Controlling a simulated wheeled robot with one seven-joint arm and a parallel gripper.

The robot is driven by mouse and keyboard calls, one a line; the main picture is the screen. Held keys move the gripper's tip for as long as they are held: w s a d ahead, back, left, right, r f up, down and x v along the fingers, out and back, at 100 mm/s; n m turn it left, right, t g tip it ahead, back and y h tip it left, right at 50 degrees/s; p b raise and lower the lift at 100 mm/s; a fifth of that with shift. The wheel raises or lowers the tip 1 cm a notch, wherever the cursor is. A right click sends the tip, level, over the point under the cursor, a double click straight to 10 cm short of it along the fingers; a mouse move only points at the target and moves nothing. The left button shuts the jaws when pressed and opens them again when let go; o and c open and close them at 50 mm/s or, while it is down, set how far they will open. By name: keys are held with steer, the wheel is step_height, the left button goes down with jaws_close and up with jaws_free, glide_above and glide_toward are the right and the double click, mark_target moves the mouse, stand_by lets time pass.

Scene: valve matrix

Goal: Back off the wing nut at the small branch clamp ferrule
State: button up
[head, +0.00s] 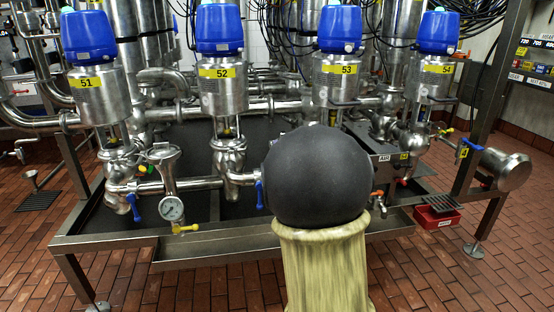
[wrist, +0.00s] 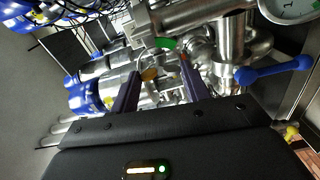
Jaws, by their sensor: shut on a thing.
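My gripper (wrist: 160,70) shows in the wrist view, its two dark fingers reaching in among shiny metal pipe fittings. It is shut on a small metal part between the fingertips, at the wing nut's place; the wing nut's shape is too small and cluttered to make out. An orange-yellow piece (wrist: 150,74) and a green piece (wrist: 165,43) show close to the fingertips. The small branch clamp ferrule cannot be told apart from the fittings around it. In the head view my arm's dark rounded joint and pale link hide the gripper and the work spot.
A blue-handled valve (wrist: 272,70) and part of a gauge lie right of my fingers in the wrist view. In the head view, a gauge (head: 171,208), blue-topped valves (head: 219,30) and steel pipes stand over a tray frame (head: 110,238). A red bin (head: 437,217) sits at right.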

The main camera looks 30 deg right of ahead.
steer(key=shift+n, duration=0.5)
steer(key=o, duration=1)
